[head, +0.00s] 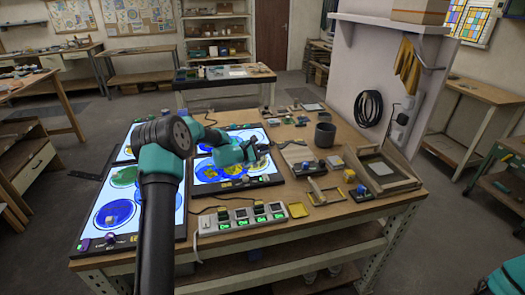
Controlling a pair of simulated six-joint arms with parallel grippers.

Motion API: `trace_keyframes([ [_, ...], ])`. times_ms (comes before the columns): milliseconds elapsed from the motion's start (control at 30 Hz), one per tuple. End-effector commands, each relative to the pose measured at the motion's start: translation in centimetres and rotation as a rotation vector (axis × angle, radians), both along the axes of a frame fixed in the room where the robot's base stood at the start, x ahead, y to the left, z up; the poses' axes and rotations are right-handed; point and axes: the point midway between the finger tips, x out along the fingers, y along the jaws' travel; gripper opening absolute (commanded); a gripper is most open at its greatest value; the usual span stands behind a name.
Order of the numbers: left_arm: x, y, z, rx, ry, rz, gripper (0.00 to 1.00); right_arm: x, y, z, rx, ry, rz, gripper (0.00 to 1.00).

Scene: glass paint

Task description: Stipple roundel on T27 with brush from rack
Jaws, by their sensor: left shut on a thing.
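My left gripper (258,150) hangs over the right-hand lit panel (262,181), at its right side. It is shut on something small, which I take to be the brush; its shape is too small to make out. Painted roundels in blue and yellow (207,173) lie on this panel, partly hidden by my left arm and gripper. A blue roundel (118,211) lies on the left-hand lit panel (92,233). I cannot read which one is T27. I cannot tell whether the brush touches the glass. My right gripper is not in view.
A power strip (240,219) with green lights lies at the table's front. A dark cup (325,134), a yellow dish (298,210), small wooden holders and a wooden frame (382,170) stand to the right. A wall with a hanging black coil (369,108) bounds the table's right back.

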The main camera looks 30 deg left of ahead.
Motion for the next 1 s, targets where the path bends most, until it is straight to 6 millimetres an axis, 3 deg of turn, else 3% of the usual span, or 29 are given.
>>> trace_keyframes([
  [767,0.0,0.0,-0.2,0.0,0.002,0.0,0.0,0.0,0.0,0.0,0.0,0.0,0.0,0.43],
  [1000,0.0,0.0,0.8,0.0,0.0,0.0,0.0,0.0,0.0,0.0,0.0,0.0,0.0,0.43],
])
